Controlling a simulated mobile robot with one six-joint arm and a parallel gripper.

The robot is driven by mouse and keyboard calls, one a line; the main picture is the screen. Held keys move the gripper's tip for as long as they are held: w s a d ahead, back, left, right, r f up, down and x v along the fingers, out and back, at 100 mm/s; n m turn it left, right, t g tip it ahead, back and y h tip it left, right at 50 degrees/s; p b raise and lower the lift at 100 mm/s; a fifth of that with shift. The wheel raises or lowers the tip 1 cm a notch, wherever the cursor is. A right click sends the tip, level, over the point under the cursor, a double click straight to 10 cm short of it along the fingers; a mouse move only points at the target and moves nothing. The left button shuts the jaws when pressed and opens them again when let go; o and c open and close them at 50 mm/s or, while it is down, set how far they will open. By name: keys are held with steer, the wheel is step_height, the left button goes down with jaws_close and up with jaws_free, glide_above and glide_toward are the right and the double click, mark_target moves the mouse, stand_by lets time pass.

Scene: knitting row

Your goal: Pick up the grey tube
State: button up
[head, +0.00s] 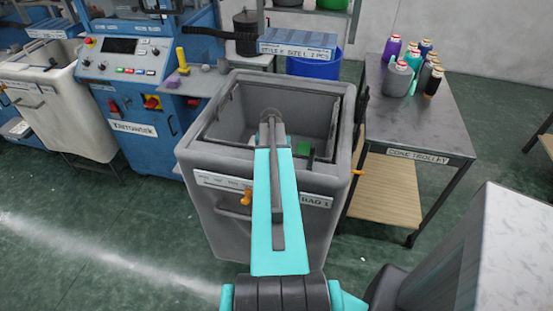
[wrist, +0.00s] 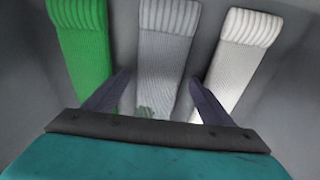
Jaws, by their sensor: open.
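The grey tube (wrist: 168,50) is a ribbed knitted piece with a thicker cuff at its top end. It lies in the middle of the wrist view, between a green tube (wrist: 83,45) on the left and a white tube (wrist: 238,58) on the right. My gripper (wrist: 159,76) is open and empty, its dark fingers on either side of the grey tube's lower part. I cannot tell the height left above it.
The bin walls stand close around the arm. A trolley (head: 432,118) with several yarn cones stands to the right, a blue machine (head: 125,95) to the left. A labelled box (head: 297,42) and a blue bucket (head: 315,66) are behind the bin. Floor is clear in front left.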

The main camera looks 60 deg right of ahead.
steer(key=shift+c, duration=0.6)
steer(key=c, duration=1)
steer(key=shift+r, duration=0.15)
steer(key=shift+r+b, duration=1.15)
steer(key=shift+r, duration=3.75)
